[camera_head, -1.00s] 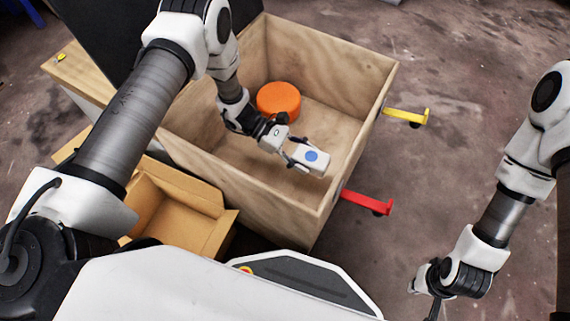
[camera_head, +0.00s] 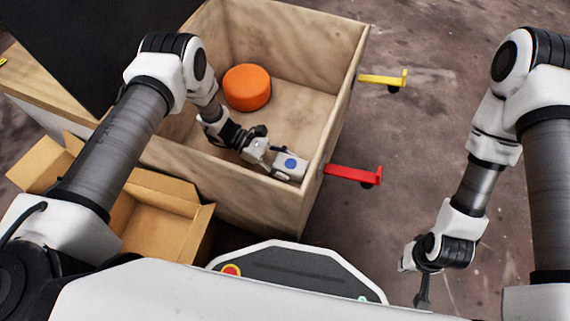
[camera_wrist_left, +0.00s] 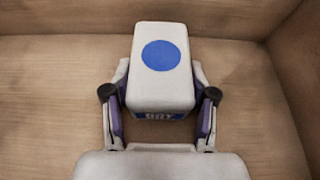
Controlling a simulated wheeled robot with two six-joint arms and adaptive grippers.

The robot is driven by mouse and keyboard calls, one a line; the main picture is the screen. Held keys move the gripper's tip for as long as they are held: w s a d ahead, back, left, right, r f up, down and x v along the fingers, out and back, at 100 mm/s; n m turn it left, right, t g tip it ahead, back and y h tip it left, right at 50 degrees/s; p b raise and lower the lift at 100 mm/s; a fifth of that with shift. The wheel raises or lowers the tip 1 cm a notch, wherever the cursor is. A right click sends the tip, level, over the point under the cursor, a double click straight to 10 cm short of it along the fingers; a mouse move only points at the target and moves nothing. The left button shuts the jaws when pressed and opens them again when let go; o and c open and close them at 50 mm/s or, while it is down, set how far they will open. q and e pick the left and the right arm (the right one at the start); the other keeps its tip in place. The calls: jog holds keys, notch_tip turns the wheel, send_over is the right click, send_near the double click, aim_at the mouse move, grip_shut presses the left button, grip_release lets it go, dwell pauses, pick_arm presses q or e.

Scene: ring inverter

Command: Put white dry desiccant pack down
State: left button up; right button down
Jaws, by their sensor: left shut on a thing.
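The white desiccant pack (camera_head: 290,165) has a blue dot on its top. My left gripper (camera_head: 276,163) is shut on it inside the wooden crate (camera_head: 345,95), near the crate's front right corner. In the left wrist view the pack (camera_wrist_left: 160,72) sits between the two fingers of my left gripper (camera_wrist_left: 160,105), and part of the lettering "DRY" shows on its near face. Whether the pack touches the crate floor is hard to tell. My right gripper (camera_head: 422,290) hangs at the lower right over the ground, away from the crate; its fingers are too small to read.
An orange round block (camera_head: 247,87) lies in the crate's back left part. A red handle (camera_head: 353,175) and a yellow handle (camera_head: 383,80) stick out from the crate's right side. An open cardboard box (camera_head: 160,215) stands in front, to the left. The crate floor between is bare.

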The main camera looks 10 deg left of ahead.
pick_arm(q)
jog(key=shift+f, duration=0.25)
jog(key=o, duration=1.3)
jog(key=shift+r, duration=0.1)
jog(key=shift+w+a+r, duration=0.1)
jog(key=shift+a+r, duration=0.15)
jog(key=shift+r, duration=0.1)
jog(key=p+v, duration=0.2)
jog(key=v, duration=0.4)
jog(key=shift+a+r, duration=0.1)
jog(key=shift+a, duration=0.35)
